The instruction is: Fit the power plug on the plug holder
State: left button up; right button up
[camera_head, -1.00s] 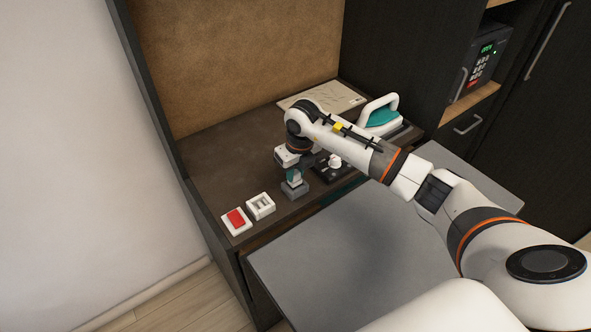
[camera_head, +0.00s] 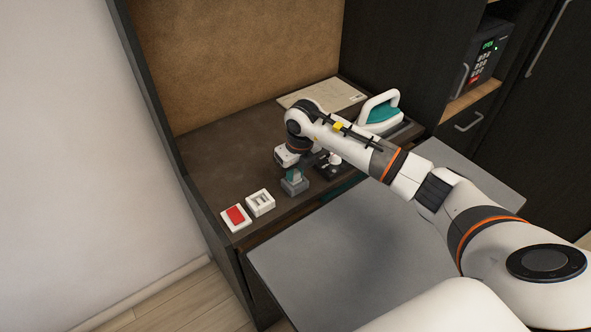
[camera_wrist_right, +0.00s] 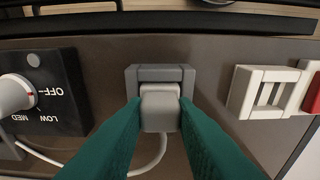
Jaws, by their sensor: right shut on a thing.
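The power plug (camera_wrist_right: 160,104) is a light grey block in the right wrist view. My right gripper (camera_wrist_right: 161,116) is shut on it, with a teal finger on each side. The plug holder (camera_wrist_right: 134,80) is a darker grey block, and the plug overlaps its near part in this view. I cannot tell how deep the plug sits. In the head view the holder (camera_head: 294,187) stands near the desk's front edge, directly below my right gripper (camera_head: 294,175), which hides most of the plug. My left gripper is not in view.
A black dial unit (camera_wrist_right: 40,95) with a white knob stands beside the holder. A white cable (camera_wrist_right: 150,163) curves between them. On the other side are a white frame (camera_head: 260,203) and a red switch (camera_head: 236,216). A teal-and-white iron (camera_head: 380,114) stands behind my arm.

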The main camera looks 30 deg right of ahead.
jog(key=shift+f, duration=0.15)
jog(key=o, duration=1.1)
jog(key=shift+c, duration=0.2)
notch_tip(320, 180, up, 12)
jog(key=s+b, duration=0.1)
jog(key=b, duration=0.1)
jog(key=shift+s+d, duration=0.15)
jog(key=shift+s, duration=0.2)
jog(key=shift+f, duration=0.15)
